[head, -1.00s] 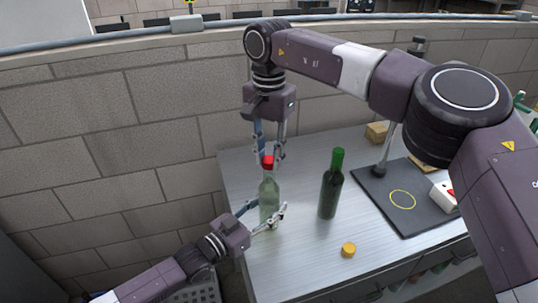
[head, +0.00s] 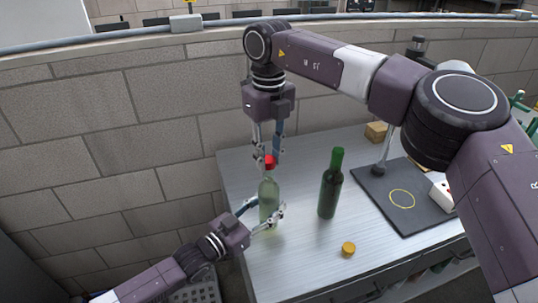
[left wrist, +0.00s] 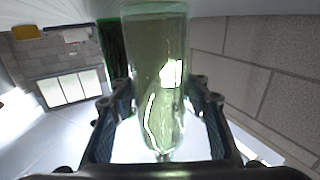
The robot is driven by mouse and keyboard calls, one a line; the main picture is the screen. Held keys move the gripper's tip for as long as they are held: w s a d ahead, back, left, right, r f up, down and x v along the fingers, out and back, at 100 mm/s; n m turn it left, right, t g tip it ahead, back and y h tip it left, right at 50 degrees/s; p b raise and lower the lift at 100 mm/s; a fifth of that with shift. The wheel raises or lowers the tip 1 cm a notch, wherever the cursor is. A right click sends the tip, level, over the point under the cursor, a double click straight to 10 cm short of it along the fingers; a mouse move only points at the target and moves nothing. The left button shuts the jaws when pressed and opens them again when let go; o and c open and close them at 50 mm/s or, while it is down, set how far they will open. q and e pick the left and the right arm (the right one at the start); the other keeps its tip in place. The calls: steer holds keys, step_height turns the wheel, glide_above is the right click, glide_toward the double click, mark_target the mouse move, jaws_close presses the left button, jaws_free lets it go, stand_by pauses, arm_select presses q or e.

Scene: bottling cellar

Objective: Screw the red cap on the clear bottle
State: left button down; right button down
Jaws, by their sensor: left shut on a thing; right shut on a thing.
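The clear bottle (head: 268,194) stands upright on the metal table, near its left edge. My left gripper (head: 265,218) is shut on the clear bottle's lower body. The bottle also fills the middle of the left wrist view (left wrist: 158,75), between my left fingers. The red cap (head: 270,162) is at the top of the bottle's neck. My right gripper (head: 268,158) comes down from above and is shut on the red cap. Whether the cap's thread has engaged cannot be told.
A dark green bottle (head: 330,184) with a green top stands right of the clear bottle. A yellow cap (head: 348,248) lies near the front. A dark mat (head: 425,215) with a yellow ring and a stand is at right. A wooden block (head: 376,131) sits at the back.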

steer(key=m, duration=0.9)
steer(key=shift+m, duration=0.4)
steer(key=m, duration=0.5)
steer(key=shift+w+m, duration=0.1)
steer(key=shift+m, duration=0.2)
steer(key=m, duration=0.4)
steer(key=c, duration=1.5)
jaws_free()
steer(key=shift+c, duration=0.2)
step_height(320, 180, up, 12)
